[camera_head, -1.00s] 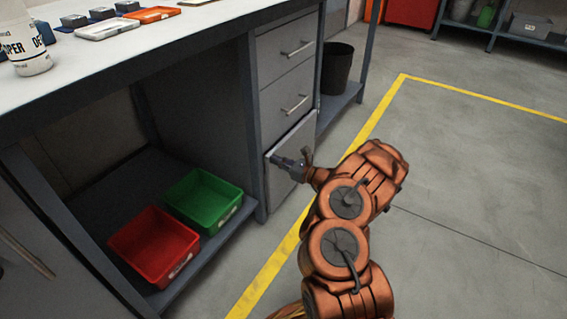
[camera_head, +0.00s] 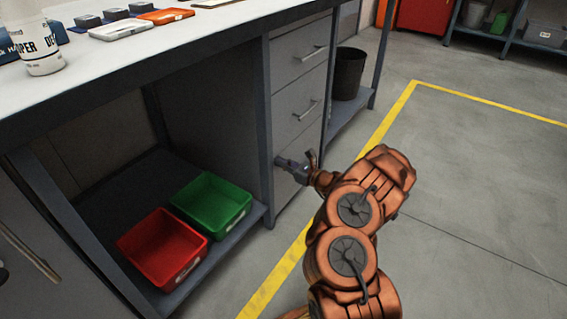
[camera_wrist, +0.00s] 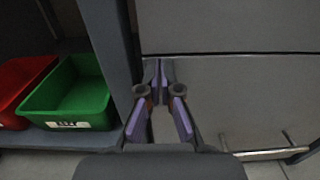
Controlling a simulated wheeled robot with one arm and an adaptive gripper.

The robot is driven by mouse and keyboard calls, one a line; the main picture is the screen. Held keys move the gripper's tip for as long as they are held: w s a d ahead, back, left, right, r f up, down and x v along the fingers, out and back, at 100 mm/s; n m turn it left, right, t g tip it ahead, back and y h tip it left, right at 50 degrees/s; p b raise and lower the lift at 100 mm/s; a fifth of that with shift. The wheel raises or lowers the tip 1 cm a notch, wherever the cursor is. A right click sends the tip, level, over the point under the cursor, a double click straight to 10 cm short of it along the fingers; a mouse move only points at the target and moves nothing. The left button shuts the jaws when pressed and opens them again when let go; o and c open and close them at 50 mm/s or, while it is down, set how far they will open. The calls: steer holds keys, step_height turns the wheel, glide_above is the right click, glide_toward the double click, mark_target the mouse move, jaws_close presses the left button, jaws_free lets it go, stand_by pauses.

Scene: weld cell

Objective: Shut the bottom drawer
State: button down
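The bottom drawer (camera_head: 287,190) is the lowest grey front in the bench's drawer stack. Its front looks about flush with the drawers above in the head view, and my gripper partly hides it. In the wrist view, the drawer front (camera_wrist: 230,95) fills the right side below a thin seam, with its bar handle (camera_wrist: 265,151) at the lower right. My gripper (camera_head: 282,162) is at the drawer front, near its upper left part. In the wrist view, the fingers (camera_wrist: 160,68) are together at the tips with nothing between them. Whether they touch the front is unclear.
A green bin (camera_head: 212,203) and a red bin (camera_head: 163,248) sit on the low shelf left of the drawers. A dark bench post (camera_wrist: 108,55) stands just left of my fingers. A black waste bin (camera_head: 348,73) is behind. Open floor lies right.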

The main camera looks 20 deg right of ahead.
steer(key=p+v, duration=0.5)
steer(key=v, duration=0.8)
steer(key=a+r+n+g+y+p, duration=0.3)
steer(key=a+r+n+y+p, duration=0.15)
steer(key=a+r, duration=0.6)
steer(key=a+r+n+g+y+p, duration=0.3)
steer(key=a+r+n+p, duration=0.35)
steer(key=r, duration=0.75)
steer(key=s+a+r+n+g+h+p, duration=0.2)
steer(key=s+a+r+n+g+p, duration=0.4)
steer(key=s+a+r, duration=0.5)
steer(key=s+a+r+n+g+h+p, duration=0.2)
steer(key=s+a+r+n+g+p, duration=0.55)
steer(key=r, duration=0.65)
steer(key=s+d+r+n+h+p, duration=0.2)
steer(key=s+r+h+p, duration=0.25)
steer(key=s, duration=0.35)
steer(key=s+d+r+n+h+p, duration=0.1)
steer(key=s+r+n+h+p, duration=0.15)
steer(key=s+r+p, duration=0.4)
steer(key=s+d+r+t+h+p, duration=0.1)
steer(key=s+d+h+p, duration=0.1)
steer(key=s+d, duration=0.2)
steer(key=s+d+r+t+h+p, duration=0.1)
steer(key=s+d+r+h+p, duration=0.1)
steer(key=d, duration=0.4)
steer(key=shift+s+r+n+h+p, duration=0.25)
steer(key=shift+s+n+h+p, duration=0.15)
steer(key=shift+s+h, duration=0.6)
